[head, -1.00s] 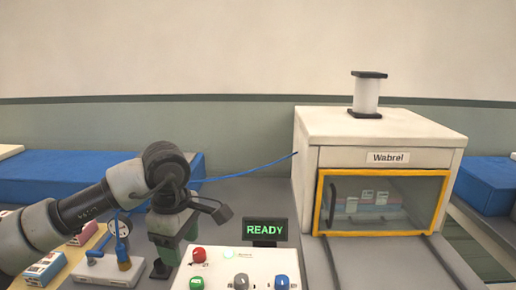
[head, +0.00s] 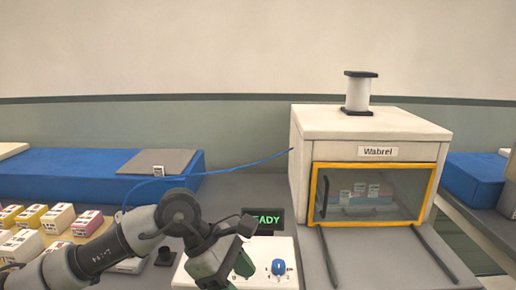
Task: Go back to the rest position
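My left gripper (head: 212,264) hangs over the left part of the white control panel (head: 288,244), its fingers pointing down; whether it is open or shut does not show. My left arm comes in from the lower left and covers part of the panel and of the display. A blue knob (head: 278,267) shows on the panel. The display (head: 267,220) behind it shows green letters, partly hidden. The white Wabrel machine (head: 370,124) stands at the right with its yellow-framed window door (head: 429,192) shut and boxes (head: 360,195) inside. My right gripper is not in view.
Several small boxes (head: 60,218) stand at the left. A blue mattress (head: 60,175) with a grey plate (head: 157,161) lies at the back left. Another blue block (head: 472,180) is at the right. Two dark rails (head: 437,253) run forward from the machine.

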